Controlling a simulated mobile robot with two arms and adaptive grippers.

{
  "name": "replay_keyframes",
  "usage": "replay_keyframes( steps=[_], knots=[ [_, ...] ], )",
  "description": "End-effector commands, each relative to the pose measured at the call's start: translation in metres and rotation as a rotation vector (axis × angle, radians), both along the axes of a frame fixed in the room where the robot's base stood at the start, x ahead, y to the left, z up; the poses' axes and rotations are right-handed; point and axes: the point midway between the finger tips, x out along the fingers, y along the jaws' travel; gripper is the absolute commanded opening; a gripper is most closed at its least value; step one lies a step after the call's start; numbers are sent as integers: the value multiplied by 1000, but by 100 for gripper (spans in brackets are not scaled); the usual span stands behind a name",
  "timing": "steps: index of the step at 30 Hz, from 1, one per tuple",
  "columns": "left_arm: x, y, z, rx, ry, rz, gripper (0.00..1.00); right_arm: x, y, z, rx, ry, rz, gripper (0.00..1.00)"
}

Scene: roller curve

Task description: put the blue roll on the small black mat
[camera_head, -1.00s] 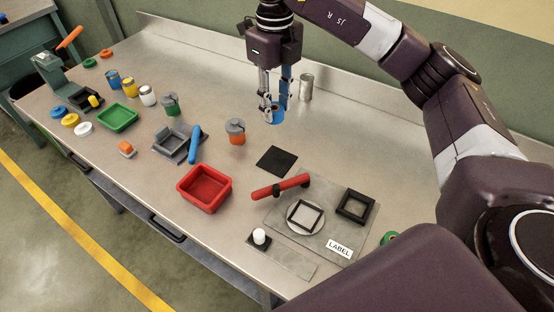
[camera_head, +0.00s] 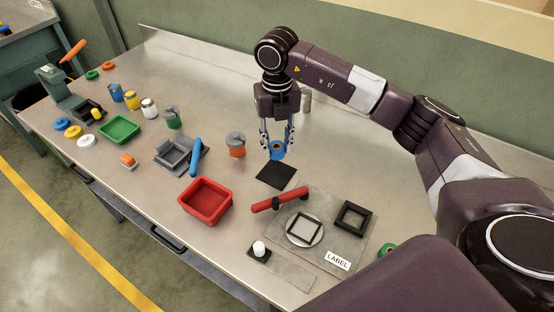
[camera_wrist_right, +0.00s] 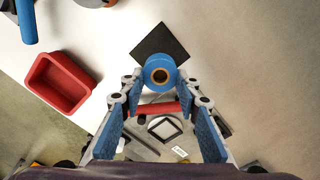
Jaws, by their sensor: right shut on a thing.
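The blue roll (camera_head: 277,149) is held between the fingertips of my right gripper (camera_head: 277,137). In the right wrist view the blue roll (camera_wrist_right: 160,73) faces the camera with its tan core showing, between the blue finger pads (camera_wrist_right: 158,92). The small black mat (camera_head: 276,175) lies flat and bare on the table, just in front of and below the roll in the head view. In the right wrist view the mat (camera_wrist_right: 160,45) is partly hidden behind the roll. I cannot tell the exact gap between roll and mat. My left gripper is not in view.
A red-handled tool (camera_head: 280,200) and a grey plate with a black frame (camera_head: 353,214) lie in front of the mat. A red bin (camera_head: 205,202) stands to the left. An orange-and-grey pot (camera_head: 236,147) stands left of my gripper. A metal cylinder (camera_head: 306,99) is behind.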

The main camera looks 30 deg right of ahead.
Motion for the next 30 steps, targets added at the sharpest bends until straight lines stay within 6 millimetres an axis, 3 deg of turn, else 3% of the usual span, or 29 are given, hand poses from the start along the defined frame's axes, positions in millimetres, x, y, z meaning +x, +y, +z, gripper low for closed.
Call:
replay_keyframes(
  steps=[3, 16, 29, 30],
  knots=[
    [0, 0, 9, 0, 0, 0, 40, -1, 0, -21, 1, 3, 0, 8],
    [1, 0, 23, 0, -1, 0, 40, 0, 0, -72, 1, 2, -1, 8],
    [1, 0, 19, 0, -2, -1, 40, 1, 0, -83, 1, -1, 1, 8],
    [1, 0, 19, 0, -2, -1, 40, 1, 0, -83, 1, -1, 1, 31]
  ],
)
